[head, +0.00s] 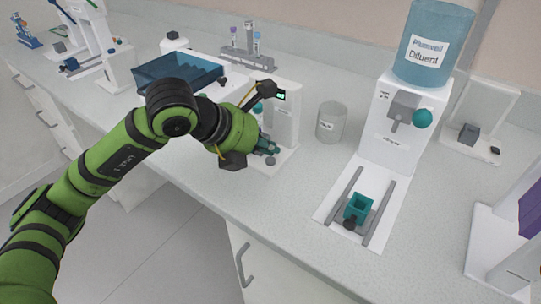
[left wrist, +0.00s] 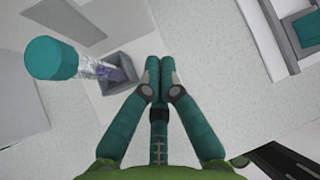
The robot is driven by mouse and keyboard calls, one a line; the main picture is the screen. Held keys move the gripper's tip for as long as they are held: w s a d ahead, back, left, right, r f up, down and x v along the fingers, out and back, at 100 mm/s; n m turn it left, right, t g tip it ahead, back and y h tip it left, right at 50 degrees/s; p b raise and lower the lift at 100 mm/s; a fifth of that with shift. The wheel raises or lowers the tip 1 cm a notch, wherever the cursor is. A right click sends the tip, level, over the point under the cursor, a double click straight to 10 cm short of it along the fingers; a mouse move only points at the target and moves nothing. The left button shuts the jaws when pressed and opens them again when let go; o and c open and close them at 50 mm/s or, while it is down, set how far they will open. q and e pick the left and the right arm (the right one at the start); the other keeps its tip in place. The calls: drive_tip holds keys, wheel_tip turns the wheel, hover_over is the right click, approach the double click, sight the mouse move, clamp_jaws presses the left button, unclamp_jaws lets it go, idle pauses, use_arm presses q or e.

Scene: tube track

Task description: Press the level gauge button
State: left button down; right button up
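A white bench device (head: 284,118) stands behind my left gripper, with a small green-lit display (head: 280,96) near its top. I cannot tell for sure which part is the level gauge button; my arm covers part of the device. My left gripper (head: 270,148) is low at the front of this device, over its white base. In the left wrist view its teal fingers (left wrist: 160,68) are together with nothing between them. A clear tube with a teal cap (left wrist: 50,58) stands in a grey square holder (left wrist: 118,70) just left of the fingertips. My right gripper is not in view.
A blue tray (head: 178,70) and a tube rack (head: 246,50) are behind my arm. A grey cup (head: 331,122) stands right of the device.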

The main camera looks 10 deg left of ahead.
sight(268, 161)
use_arm(q)
drive_tip(key=shift+r, duration=0.1)
drive_tip(key=shift+r+p, duration=1.55)
drive_tip(key=shift+r, duration=0.95)
